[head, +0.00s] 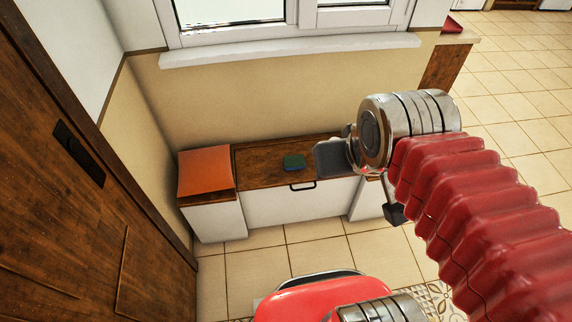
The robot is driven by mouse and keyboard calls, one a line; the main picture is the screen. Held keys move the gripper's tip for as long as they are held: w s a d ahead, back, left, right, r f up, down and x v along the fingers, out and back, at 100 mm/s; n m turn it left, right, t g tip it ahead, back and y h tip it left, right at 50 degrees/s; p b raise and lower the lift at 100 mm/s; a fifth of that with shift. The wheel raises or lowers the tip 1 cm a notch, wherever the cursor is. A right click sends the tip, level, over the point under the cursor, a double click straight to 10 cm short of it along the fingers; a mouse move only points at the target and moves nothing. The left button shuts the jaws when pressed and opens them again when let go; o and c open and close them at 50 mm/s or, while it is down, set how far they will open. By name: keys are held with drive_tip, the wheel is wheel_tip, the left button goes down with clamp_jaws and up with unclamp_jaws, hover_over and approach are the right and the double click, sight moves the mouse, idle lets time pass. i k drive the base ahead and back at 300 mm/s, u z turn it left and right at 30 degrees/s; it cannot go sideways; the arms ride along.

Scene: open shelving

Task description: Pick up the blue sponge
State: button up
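A small sponge (294,162), green on top with a dark blue side, lies on the wooden top of a low white cabinet below the window. Nothing is visibly held.
The low cabinet (262,150) has a white front with a dark handle (302,187). An orange flat item (205,170) covers its left end. A window sill (290,50) juts out above. A wooden door (75,200) stands at left. Tiled floor (255,270) is clear before the cabinet.

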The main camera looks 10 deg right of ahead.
sight(296, 162)
drive_tip(key=u, duration=0.5)
drive_tip(key=i, duration=1)
drive_tip(key=z, duration=0.05)
